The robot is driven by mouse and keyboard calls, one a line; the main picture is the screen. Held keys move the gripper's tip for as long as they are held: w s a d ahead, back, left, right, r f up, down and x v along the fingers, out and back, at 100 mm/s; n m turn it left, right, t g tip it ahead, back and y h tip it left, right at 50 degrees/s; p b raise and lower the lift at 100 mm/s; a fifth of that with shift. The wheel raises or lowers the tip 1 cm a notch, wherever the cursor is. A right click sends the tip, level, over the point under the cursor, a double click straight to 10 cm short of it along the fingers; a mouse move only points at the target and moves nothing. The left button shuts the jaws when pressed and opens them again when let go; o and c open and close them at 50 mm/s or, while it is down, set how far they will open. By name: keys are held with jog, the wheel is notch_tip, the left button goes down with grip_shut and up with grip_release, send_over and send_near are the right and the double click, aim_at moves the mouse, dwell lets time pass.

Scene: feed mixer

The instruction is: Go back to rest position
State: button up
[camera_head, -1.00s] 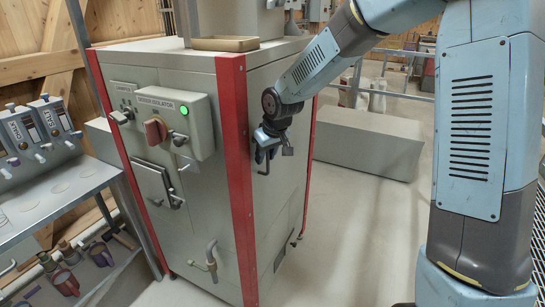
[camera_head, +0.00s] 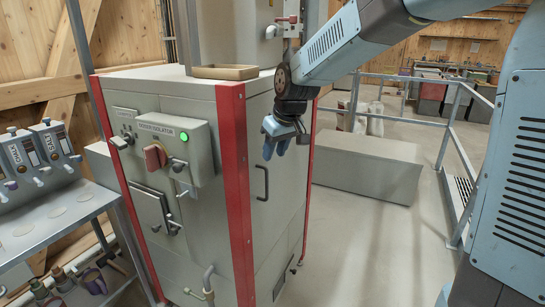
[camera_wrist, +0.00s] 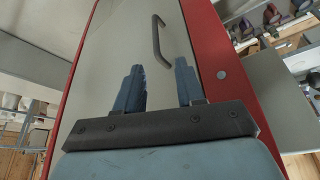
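My gripper (camera_head: 277,146) hangs in front of the right side of the grey mixer cabinet (camera_head: 230,200), above and apart from the black door handle (camera_head: 262,183). In the wrist view my gripper (camera_wrist: 158,88) shows two blue fingers with a clear gap between them and nothing in the gap. The black handle (camera_wrist: 158,38) stands beyond the fingertips on the grey panel, between red edge posts.
The control box with a red switch (camera_head: 155,157) and green light is on the cabinet front. A tan tray (camera_head: 225,72) lies on top. A grey block (camera_head: 365,168) and metal railing (camera_head: 455,130) stand to the right. The floor between is clear.

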dwell(0.3)
jog(key=s+d+r+m+t+h, duration=0.1)
jog(key=s+d+r+m, duration=0.1)
jog(key=s+d, duration=1)
jog(key=s+d+r+m+t+h, duration=0.1)
jog(key=s+d+r+m, duration=0.2)
jog(key=s+d, duration=0.9)
jog(key=shift+s+d+m+h, duration=0.2)
jog(key=shift+s+m+h, duration=0.2)
jog(key=shift+s+m, duration=0.7)
jog(key=shift+w+r, duration=0.1)
jog(key=shift+w, duration=0.15)
